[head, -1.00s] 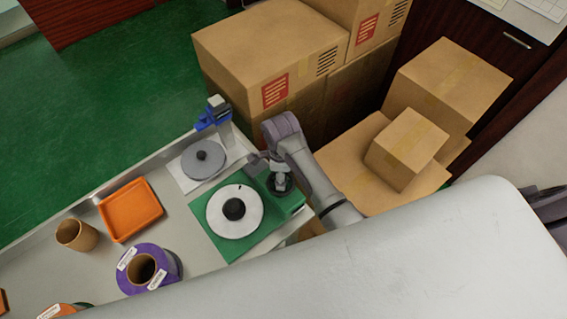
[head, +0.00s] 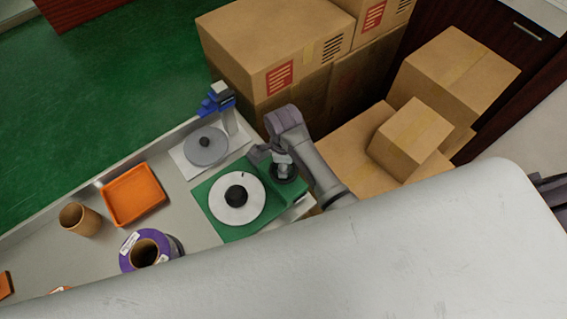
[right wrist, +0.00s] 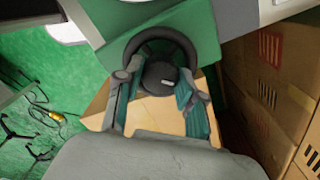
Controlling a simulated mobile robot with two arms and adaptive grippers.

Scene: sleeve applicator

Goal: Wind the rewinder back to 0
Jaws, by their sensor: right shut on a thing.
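The rewinder has a green base (head: 222,234) on the table, with a white disc (head: 223,212) and a black hub (head: 237,195). A dark round crank wheel (head: 290,179) sits at its right side. My right gripper (head: 280,163) reaches down over the wheel from the right. In the right wrist view, the two fingers of my right gripper (right wrist: 160,98) are on either side of the wheel's dark central knob (right wrist: 160,74), inside the lower part of the dark ring. It is shut on the knob. No readable counter shows. My left gripper is not in view.
A grey disc (head: 205,150) on a white plate and a blue device (head: 216,102) stand behind the rewinder. An orange tray (head: 135,193), a brown cup (head: 78,219) and a purple roll (head: 129,262) lie left. Cardboard boxes (head: 270,45) crowd the back and right.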

